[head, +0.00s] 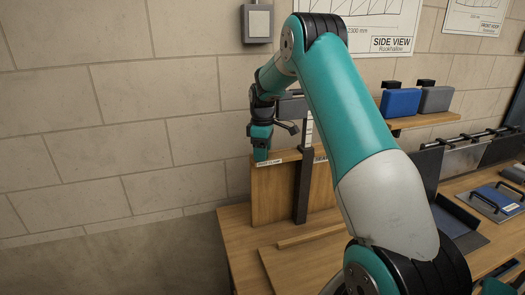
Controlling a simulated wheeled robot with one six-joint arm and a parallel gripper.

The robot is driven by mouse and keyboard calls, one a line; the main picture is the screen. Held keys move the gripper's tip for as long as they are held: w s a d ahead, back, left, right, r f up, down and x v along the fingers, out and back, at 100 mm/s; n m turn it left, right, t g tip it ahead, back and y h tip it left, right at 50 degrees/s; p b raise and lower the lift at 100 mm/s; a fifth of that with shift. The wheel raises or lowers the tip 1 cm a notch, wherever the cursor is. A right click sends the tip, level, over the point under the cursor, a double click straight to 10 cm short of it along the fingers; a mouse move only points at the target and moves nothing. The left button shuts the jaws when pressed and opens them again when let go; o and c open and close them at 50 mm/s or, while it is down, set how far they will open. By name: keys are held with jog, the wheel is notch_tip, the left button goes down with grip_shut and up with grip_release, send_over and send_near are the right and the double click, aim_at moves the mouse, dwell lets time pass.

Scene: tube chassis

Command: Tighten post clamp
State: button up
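A dark upright post (302,190) stands on the wooden bench in front of a wooden board, with a pale scale strip near its top. A grey block (292,107) sits at the upper part of the post, partly hidden by my arm. A small dark handle (288,127) sticks out beside the post below the block; I take these for the post clamp. My gripper (261,155) points down just left of the handle, above the board's top left edge. It looks apart from the handle. Its fingers are too small to tell open from shut.
The wooden board (268,197) carries small white labels on its top edge. Wooden strips (310,236) lie on the bench front. A blue box (400,103) and a grey box (437,99) are on a shelf at right. The wall left of my gripper is clear.

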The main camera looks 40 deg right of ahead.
notch_tip(320, 180, up, 17)
jog(key=b, duration=0.3)
jog(key=shift+r, duration=0.2)
dwell(0.5)
